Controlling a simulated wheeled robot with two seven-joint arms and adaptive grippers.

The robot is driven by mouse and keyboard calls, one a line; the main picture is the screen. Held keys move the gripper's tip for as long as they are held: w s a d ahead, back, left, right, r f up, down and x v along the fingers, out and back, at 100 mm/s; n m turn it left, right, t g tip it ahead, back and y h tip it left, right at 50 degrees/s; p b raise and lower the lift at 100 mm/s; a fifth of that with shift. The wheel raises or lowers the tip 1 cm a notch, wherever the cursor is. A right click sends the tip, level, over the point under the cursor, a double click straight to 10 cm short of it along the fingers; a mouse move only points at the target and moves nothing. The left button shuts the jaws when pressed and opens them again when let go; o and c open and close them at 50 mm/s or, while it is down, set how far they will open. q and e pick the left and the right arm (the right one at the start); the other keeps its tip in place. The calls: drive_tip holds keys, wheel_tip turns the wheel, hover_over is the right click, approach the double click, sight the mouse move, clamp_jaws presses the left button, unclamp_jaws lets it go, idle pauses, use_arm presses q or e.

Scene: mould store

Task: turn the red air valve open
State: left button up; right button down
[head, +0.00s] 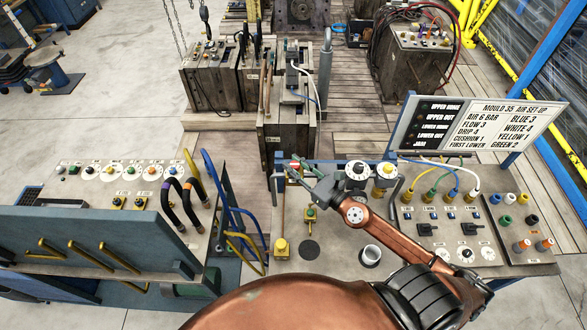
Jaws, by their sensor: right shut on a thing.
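My right arm reaches from the lower right across the bench (330,262) to its back left edge. My right gripper (297,170) is there, shut on the red air valve (294,174). Only a small red patch of the valve shows between the fingers. The gripper hides the rest, so I cannot tell the angle of its handle. My left gripper is not in view.
A sign board (480,125) rises behind the hose panel at right. A control desk (125,172) stands left.

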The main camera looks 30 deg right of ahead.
idle(0.4)
drive_tip(key=c, duration=1.6)
unclamp_jaws()
drive_tip(key=shift+s, duration=0.15)
drive_tip(key=shift+s+d, duration=0.1)
drive_tip(key=shift+s, duration=0.45)
drive_tip(key=v, duration=1)
drive_tip(key=shift+s+d, duration=0.15)
drive_tip(key=shift+s, duration=0.15)
